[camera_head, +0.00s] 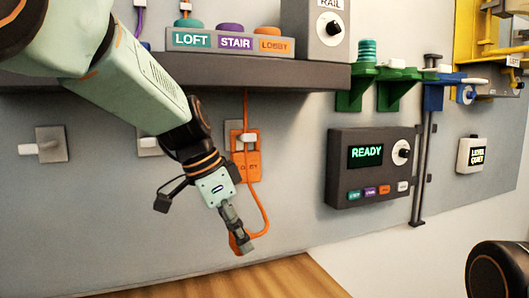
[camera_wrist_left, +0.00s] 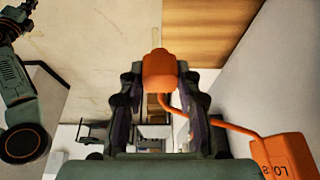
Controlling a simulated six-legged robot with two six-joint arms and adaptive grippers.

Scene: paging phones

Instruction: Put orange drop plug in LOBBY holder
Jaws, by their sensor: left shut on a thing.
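My left gripper (camera_head: 241,243) is low in front of the wall in the head view. It is shut on the orange drop plug (camera_wrist_left: 160,70), which sits between the fingertips in the left wrist view. An orange cord (camera_head: 262,205) loops from the plug to the orange handset-like piece (camera_head: 246,165) on a wall peg. That piece also shows in the left wrist view (camera_wrist_left: 286,156), with letters starting "LO". The orange LOBBY label (camera_head: 273,45) is on the block on the shelf, above and right of the gripper, with an orange cap above it. My right gripper is not in view.
The dark shelf (camera_head: 300,76) juts out above the gripper. STAIR (camera_head: 235,42) and LOFT (camera_head: 190,40) labels sit left of LOBBY. A READY panel (camera_head: 345,190) and green brackets (camera_head: 397,75) are to the right. A wood surface (camera_head: 250,280) lies below.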

